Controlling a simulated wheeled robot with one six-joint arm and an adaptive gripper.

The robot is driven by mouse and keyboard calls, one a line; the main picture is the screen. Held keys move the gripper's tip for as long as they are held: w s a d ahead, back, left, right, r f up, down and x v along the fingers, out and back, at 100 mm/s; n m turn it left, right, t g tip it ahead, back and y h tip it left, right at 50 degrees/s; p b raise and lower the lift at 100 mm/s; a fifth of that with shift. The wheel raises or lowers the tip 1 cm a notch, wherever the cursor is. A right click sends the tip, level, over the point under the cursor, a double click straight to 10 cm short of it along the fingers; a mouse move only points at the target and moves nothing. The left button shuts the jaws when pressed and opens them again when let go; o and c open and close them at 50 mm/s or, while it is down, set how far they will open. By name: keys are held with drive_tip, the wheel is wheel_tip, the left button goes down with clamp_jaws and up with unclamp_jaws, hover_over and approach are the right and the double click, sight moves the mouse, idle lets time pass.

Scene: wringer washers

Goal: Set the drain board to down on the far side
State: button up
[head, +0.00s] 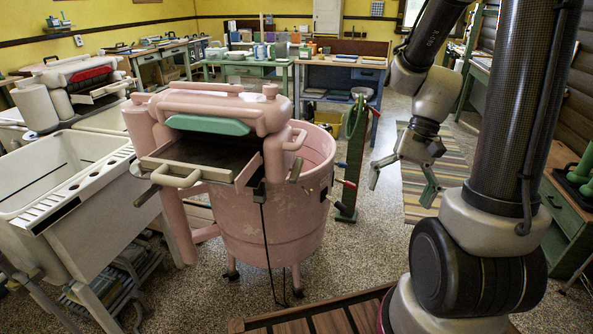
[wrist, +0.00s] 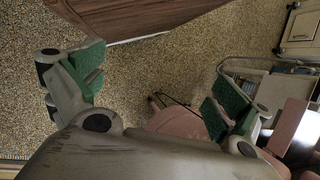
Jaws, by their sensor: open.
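The pink wringer washer (head: 265,208) stands on the floor left of the middle in the head view. Its wringer head (head: 232,105) has a teal roller or bar (head: 208,126). Below that is a dark, tray-like drain board (head: 205,153) with a cream edge and a loop handle (head: 176,178), sloping toward the near side. The wringer head hides the far side. My gripper (head: 402,187) is open and empty, in the air right of the washer and apart from it. Its green-padded fingers show in the wrist view (wrist: 155,90), with part of the pink tub (wrist: 185,123) behind.
A white double sink (head: 65,170) stands close left of the washer. A wooden slatted platform (head: 310,316) lies in front. Workbenches (head: 345,75) line the back. A striped rug (head: 415,205) lies on open floor.

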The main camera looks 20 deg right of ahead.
drive_tip(key=w+a+f+m+y, duration=0.4)
drive_tip(key=a+f+m+y, duration=0.15)
drive_tip(key=f, duration=0.25)
drive_tip(key=m+t+y, duration=0.6)
drive_tip(key=m+t, duration=0.4)
drive_tip(key=t, duration=0.2)
approach(300, 170)
drive_tip(key=w+x, duration=0.1)
drive_tip(key=x, duration=0.9)
drive_tip(key=shift+s+f, duration=0.15)
drive_tip(key=shift+w+a, duration=0.2)
drive_tip(key=shift+a, duration=0.2)
